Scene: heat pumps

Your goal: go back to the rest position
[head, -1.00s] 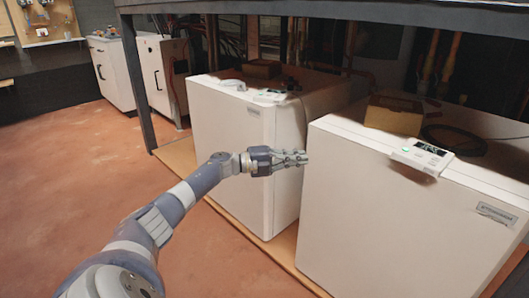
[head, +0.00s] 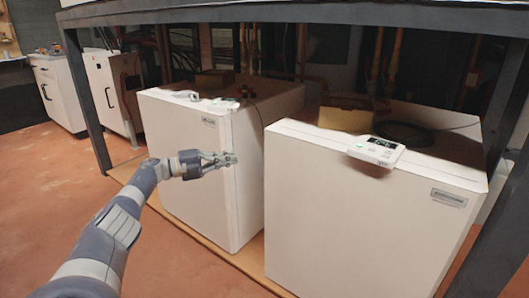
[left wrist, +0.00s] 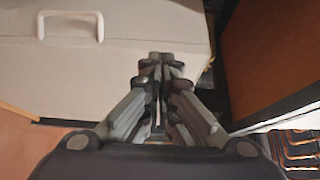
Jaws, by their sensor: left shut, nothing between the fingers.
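My left gripper (head: 224,160) is stretched out in front of the left white heat pump (head: 180,135) in the head view, near its right front edge. Its fingers are together and empty; they also show shut in the left wrist view (left wrist: 160,65). The right white heat pump (head: 350,210) stands to the right of the gripper, with a small display panel (head: 377,151) with a green light on its top front edge. I cannot tell whether the gripper touches the left unit. My right gripper is not in view.
A dark metal frame (head: 300,13) with posts (head: 88,100) surrounds the heat pumps. A cardboard box (head: 345,117) lies on the right unit. White cabinets (head: 60,90) stand at the back left. The reddish floor (head: 45,190) at left is open. A white handle (left wrist: 70,25) shows in the left wrist view.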

